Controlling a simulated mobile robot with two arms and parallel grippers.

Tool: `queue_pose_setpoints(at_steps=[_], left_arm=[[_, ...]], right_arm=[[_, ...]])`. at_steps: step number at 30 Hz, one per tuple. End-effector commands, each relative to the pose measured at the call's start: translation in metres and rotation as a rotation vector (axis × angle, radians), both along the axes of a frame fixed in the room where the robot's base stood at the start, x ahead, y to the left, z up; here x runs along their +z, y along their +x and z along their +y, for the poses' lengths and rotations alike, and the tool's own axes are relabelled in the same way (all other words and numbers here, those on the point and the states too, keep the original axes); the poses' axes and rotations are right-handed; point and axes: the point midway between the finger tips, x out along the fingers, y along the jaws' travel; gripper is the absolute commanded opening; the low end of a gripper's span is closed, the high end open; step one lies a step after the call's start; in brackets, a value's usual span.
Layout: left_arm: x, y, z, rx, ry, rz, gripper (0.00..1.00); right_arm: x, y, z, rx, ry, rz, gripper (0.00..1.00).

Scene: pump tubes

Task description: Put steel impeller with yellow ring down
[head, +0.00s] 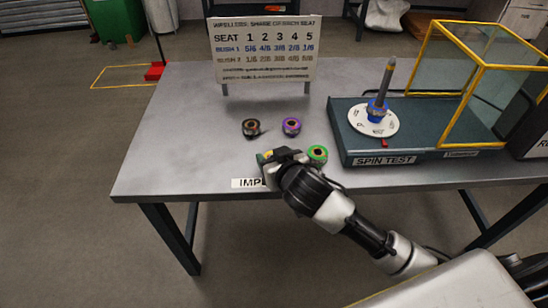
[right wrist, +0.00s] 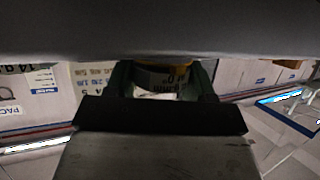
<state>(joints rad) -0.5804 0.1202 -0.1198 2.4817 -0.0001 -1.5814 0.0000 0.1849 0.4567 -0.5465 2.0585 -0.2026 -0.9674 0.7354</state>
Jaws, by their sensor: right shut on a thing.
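My right gripper (head: 270,157) is over the front part of the grey table, beside the label that starts "IMP". It is shut on the steel impeller with yellow ring (head: 264,156), which is mostly hidden by the gripper in the head view. In the right wrist view the impeller (right wrist: 160,80) sits between the two fingers (right wrist: 162,88), with some yellow showing on it. Whether it touches the table top cannot be told. My left gripper is not in view.
A green-ringed impeller (head: 317,154) lies just right of the gripper. A purple-ringed one (head: 291,126) and a dark brownish one (head: 251,127) lie behind. The spin test stand (head: 350,141) is to the right. A seat chart (head: 264,50) stands at the back. The table's left part (head: 180,130) is clear.

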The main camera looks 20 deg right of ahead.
Motion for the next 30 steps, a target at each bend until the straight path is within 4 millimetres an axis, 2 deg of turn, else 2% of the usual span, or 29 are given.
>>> queue_pose_setpoints(at_steps=[15, 16, 21, 30], left_arm=[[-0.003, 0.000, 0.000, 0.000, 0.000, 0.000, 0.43], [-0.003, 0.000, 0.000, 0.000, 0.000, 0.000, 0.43], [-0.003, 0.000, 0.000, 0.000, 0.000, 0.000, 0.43], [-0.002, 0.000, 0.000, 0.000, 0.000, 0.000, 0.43]], right_arm=[[-0.011, 0.000, 0.000, -0.001, -0.001, -0.002, 0.20], [-0.012, 0.000, 0.000, -0.001, -0.001, 0.000, 0.55], [-0.012, 0.000, 0.000, -0.001, -0.001, 0.000, 0.79], [-0.009, 0.000, 0.000, -0.001, -0.001, -0.001, 0.79]])
